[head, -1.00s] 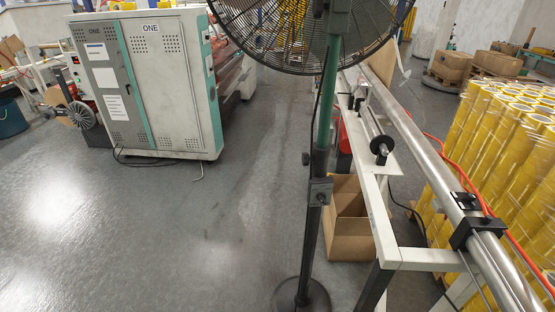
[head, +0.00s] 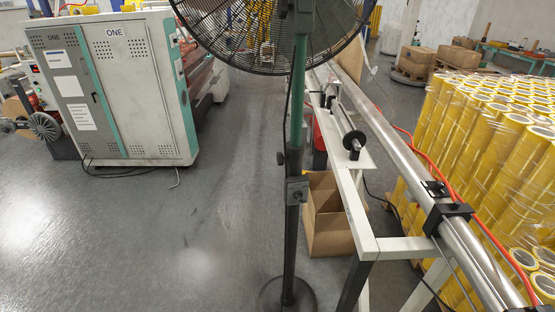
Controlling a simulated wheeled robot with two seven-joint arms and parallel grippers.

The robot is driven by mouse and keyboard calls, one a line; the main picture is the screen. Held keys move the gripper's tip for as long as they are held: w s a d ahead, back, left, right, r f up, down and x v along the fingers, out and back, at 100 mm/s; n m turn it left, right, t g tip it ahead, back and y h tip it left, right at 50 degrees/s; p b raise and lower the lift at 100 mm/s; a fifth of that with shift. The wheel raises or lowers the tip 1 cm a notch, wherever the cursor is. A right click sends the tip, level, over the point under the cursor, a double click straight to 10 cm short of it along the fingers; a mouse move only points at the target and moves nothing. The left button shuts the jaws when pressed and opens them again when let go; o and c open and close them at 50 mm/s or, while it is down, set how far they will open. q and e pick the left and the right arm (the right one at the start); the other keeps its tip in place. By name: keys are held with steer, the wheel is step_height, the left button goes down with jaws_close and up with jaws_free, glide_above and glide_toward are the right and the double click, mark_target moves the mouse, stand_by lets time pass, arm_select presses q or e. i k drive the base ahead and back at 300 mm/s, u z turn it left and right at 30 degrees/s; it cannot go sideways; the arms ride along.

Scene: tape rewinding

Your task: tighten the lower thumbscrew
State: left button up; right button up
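The fan stand's pole (head: 294,170) stands upright in the middle of the head view, green above and dark below. A small dark knob (head: 281,158) sticks out from its left side. Below it, a grey clamp block (head: 297,190) sits around the pole with a small round screw-like detail on its front; this looks like the lower thumbscrew, but it is too small to tell how tight it is. The pole's foot is a round dark base (head: 287,293). Neither of my grippers is in view.
The fan's wire cage (head: 245,35) tops the pole. A white-framed bench (head: 360,215) with a long metal tube (head: 400,155) and an open cardboard box (head: 327,222) stand close on the right. A grey-green cabinet (head: 120,90) is at far left. The floor left of the pole is clear.

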mark_target(280, 157)
steer(key=z, duration=0.5)
steer(key=i, duration=1.05)
steer(key=u, duration=0.5)
